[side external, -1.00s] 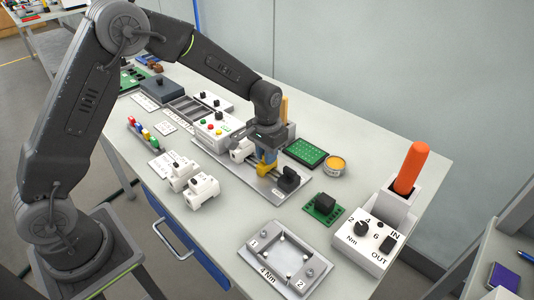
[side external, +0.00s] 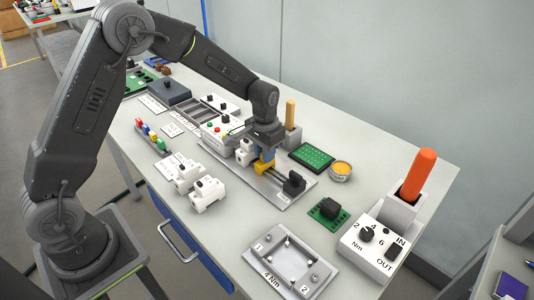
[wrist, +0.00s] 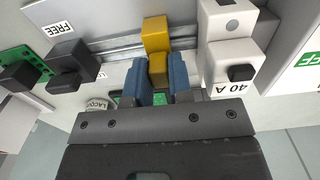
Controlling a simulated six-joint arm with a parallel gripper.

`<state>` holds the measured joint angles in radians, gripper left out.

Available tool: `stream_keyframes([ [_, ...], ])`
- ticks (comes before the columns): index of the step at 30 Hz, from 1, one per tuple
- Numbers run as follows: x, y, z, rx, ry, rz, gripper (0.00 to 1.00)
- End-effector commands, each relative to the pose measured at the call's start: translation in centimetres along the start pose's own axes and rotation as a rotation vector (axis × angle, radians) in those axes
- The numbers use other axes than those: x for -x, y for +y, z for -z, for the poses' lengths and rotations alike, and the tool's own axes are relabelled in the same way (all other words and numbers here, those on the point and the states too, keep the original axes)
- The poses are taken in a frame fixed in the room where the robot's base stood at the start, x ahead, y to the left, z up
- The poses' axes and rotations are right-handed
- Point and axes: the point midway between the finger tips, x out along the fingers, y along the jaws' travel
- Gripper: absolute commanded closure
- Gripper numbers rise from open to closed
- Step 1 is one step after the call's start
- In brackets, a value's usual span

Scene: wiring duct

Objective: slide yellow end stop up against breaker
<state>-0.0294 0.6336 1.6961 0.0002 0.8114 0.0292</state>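The yellow end stop (wrist: 157,38) sits on the metal rail (wrist: 115,52) in the wrist view. It also shows under my gripper in the side view (side external: 263,167). My gripper (wrist: 159,72) has its two blue fingers on either side of the stop's lower yellow part, seemingly touching both faces. The white breaker (wrist: 228,45), marked 40 A, stands on the rail to the right of the stop. A narrow gap shows between stop and breaker. In the side view the breaker (side external: 244,152) is partly hidden by my gripper.
A black block (side external: 294,184) stands at the rail's other end, near a FREE label (wrist: 60,28). A green board (side external: 312,153) and an orange-topped tin (side external: 341,170) lie behind the rail plate. Two white breakers (side external: 206,192) stand in front.

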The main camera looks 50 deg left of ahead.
Motion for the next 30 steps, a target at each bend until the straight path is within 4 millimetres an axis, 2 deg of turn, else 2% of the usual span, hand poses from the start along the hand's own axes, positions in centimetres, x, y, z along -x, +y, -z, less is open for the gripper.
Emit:
stream_keyframes([
  [1, 0.0, 0.0, 0.0, 0.0, 0.001, 0.0, 0.75],
  [7, 0.0, 0.1, 0.0, 0.0, 0.0, 0.0, 0.56],
  [17, 0.5, 0.0, 0.0, 0.0, 0.001, 0.0, 0.55],
  [23, 3.6, 0.0, 0.1, 0.0, 0.006, 0.0, 0.55],
  [30, 9.0, 0.0, 0.1, 0.0, 0.005, 0.0, 0.55],
])
